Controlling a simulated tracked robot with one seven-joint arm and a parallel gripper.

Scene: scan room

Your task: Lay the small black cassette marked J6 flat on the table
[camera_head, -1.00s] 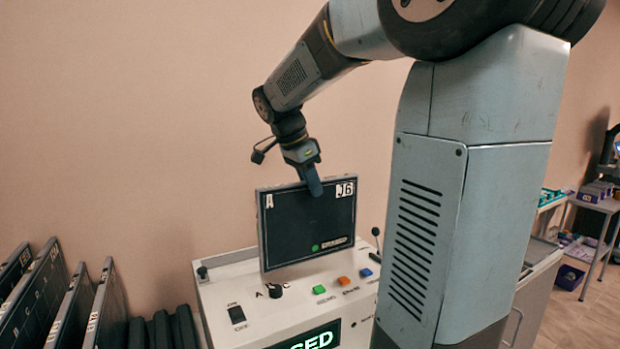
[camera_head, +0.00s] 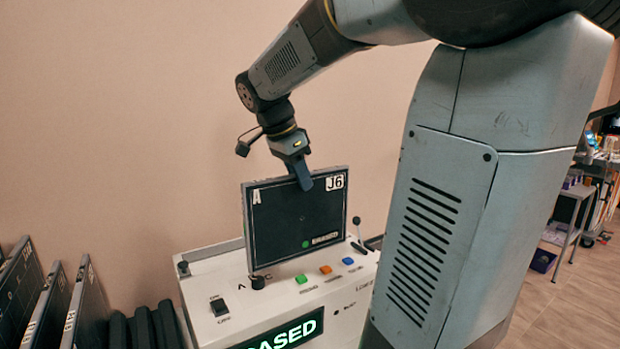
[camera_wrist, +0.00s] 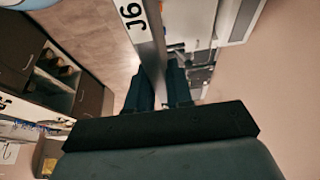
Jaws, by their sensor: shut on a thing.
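The black cassette marked J6 (camera_head: 295,222) has a grey rim, an A label at its top left and a green dot low on its face. It stands upright, its face towards the head camera. My gripper (camera_head: 301,178) is shut on its top edge and holds it from above, over or in front of the white machine. I cannot tell whether its lower edge touches the machine. In the wrist view the cassette (camera_wrist: 143,38) shows edge-on with its J6 label, between the fingers of my gripper (camera_wrist: 160,92). No table top is clear in the head view.
The white machine (camera_head: 219,284) has green, orange and blue buttons, a knob, a small lever and a lit sign. Several black cassettes (camera_head: 42,306) stand upright in a row at the lower left. A cart with items (camera_head: 572,205) stands at the far right, with open floor before it.

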